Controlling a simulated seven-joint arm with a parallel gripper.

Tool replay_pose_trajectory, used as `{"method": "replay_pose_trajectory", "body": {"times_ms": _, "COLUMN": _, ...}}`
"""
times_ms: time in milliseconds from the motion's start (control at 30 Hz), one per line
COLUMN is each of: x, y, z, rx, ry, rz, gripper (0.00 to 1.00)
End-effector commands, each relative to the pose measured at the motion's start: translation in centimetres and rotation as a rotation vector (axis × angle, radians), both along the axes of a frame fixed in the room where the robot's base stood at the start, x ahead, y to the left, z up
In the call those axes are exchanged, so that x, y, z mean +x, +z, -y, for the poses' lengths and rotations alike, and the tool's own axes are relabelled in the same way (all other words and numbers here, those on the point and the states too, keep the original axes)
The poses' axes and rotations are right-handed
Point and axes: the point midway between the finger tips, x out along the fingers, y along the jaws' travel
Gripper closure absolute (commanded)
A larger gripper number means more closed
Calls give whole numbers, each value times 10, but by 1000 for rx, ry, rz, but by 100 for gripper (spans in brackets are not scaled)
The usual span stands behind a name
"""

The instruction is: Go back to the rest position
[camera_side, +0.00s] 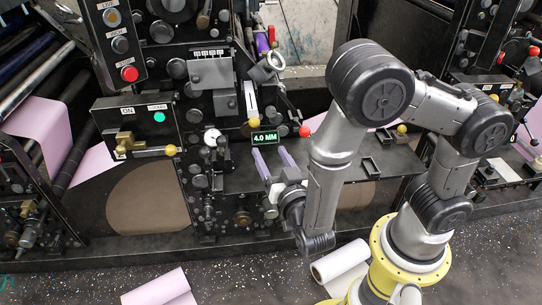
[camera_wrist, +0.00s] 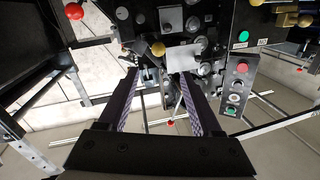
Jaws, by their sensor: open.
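My gripper (camera_side: 270,154) is open and empty in the side view, its two purple fingers apart. It points at the dark machine front, just below the small display (camera_side: 265,138) that reads 4.0 MM. In the wrist view my gripper (camera_wrist: 157,76) also shows both fingers spread with nothing between them. Beyond them is the machine front with its knobs and plates. I cannot tell the exact gap between the fingertips and the machine. No mark of a rest position shows.
A yellow-knobbed lever (camera_side: 171,150) and a red knob (camera_side: 304,131) stick out near my gripper. A dark shelf (camera_side: 345,167) lies to its right.

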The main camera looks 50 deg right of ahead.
Motion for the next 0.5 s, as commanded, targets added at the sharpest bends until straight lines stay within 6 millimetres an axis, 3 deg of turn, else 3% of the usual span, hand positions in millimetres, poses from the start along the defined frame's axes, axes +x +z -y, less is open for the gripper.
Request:
{"method": "replay_pose_trajectory", "body": {"times_ms": 167, "x": 6, "y": 13, "z": 21, "rx": 37, "ry": -69, "rz": 36, "gripper": 34}}
{"method": "replay_pose_trajectory", "body": {"times_ms": 333, "x": 25, "y": 77, "z": 59, "rx": 204, "ry": -154, "rz": 184, "gripper": 34}}
{"method": "replay_pose_trajectory", "body": {"times_ms": 500, "x": 51, "y": 132, "z": 78, "rx": 426, "ry": -58, "rz": 222, "gripper": 34}}
